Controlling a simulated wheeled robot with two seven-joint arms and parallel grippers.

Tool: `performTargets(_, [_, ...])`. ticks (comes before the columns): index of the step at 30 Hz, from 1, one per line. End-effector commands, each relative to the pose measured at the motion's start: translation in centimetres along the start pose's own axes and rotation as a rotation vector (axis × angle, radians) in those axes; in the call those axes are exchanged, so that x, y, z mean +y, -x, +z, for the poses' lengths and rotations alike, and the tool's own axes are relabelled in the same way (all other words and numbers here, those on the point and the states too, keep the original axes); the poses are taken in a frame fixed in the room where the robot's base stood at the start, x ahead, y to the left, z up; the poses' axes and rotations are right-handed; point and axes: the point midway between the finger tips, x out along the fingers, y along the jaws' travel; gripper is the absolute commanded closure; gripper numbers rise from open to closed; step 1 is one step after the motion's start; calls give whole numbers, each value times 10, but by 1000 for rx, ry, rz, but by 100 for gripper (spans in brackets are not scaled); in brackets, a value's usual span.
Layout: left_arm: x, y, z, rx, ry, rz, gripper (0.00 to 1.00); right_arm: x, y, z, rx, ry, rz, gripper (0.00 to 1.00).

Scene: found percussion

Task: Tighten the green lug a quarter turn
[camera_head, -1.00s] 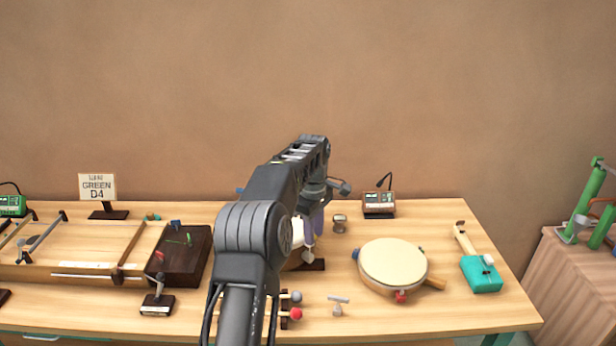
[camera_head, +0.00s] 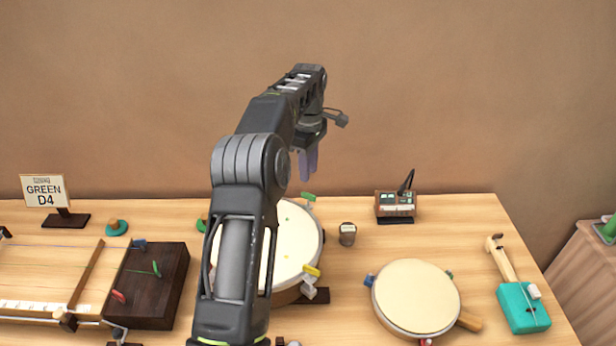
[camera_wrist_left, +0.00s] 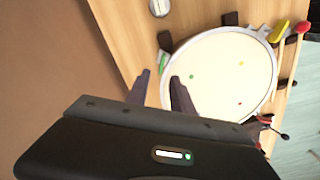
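A large pale-headed drum (camera_head: 296,226) stands mid-table, partly hidden by my left arm. A green lug (camera_head: 308,197) sits at its far right rim; it also shows in the left wrist view (camera_wrist_left: 162,61). A yellow lug (camera_head: 312,270) sits at the near right rim. Small coloured dots mark the drumhead. My left gripper (camera_head: 307,163) is above the far side of the drum, fingers pointing down, apart from the green lug. In the left wrist view its two fingers (camera_wrist_left: 160,76) are apart with nothing between them. My right gripper is out of view.
A smaller drum (camera_head: 415,295) and a teal-bodied instrument (camera_head: 523,305) are at the right. A metal cup (camera_head: 347,234) and a small meter (camera_head: 395,203) stand behind. A dark pegged box (camera_head: 150,285) and a "GREEN D4" sign (camera_head: 45,190) are left.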

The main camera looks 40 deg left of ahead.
Motion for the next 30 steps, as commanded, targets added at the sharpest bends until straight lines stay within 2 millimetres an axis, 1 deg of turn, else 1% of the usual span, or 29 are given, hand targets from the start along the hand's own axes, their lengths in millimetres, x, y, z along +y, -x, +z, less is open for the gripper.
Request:
performTargets(9, [0,-1,0,0,-1,0,72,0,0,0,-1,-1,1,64])
performTargets(13, [0,-7,0,-1,-1,-2,72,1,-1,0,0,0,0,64])
performTargets(17, [0,-23,1,-2,-1,-3,72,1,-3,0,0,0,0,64])
performTargets(18, [-1,-29,1,-2,-2,-3,72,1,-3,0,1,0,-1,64])
performTargets(20, [-1,-36,0,-1,-2,-4,72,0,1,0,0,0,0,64])
performTargets(24, [-1,-58,0,-1,-2,-4,72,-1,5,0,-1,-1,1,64])
performTargets(27, [0,-70,0,-1,-2,-2,72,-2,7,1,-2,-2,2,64])
performTargets(30, [0,-76,0,-1,-2,-1,72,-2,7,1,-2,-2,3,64])
